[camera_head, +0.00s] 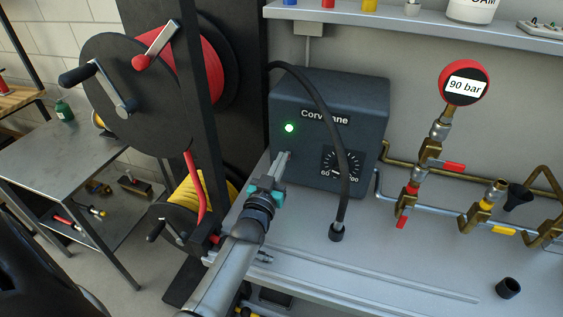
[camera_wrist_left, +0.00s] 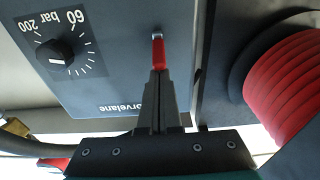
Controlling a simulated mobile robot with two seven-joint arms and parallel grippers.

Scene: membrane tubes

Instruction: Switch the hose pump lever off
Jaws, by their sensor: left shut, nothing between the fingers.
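The pump box (camera_head: 310,160), labelled "Corvelane", stands on the bench against the wall. Its green lamp (camera_head: 289,128) is lit. The red lever (camera_wrist_left: 159,54) shows on the box front in the left wrist view, which sees the box upside down. The lever's free end points toward the label side, so it stands up. It is hidden in the head view. My left gripper (camera_head: 284,158) is shut and empty in front of the box; in the wrist view its fingertips (camera_wrist_left: 160,74) overlap the lever's free end. I cannot tell whether they touch. My right gripper is not in view.
A pressure dial (camera_wrist_left: 54,54) is on the box front. A black hose (camera_head: 335,120) arches before it. A red hose reel (camera_head: 130,90) stands left of the box. A gauge (camera_head: 464,83) reading 90 bar and valved pipes (camera_head: 440,205) are at right. The bench front is mostly clear.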

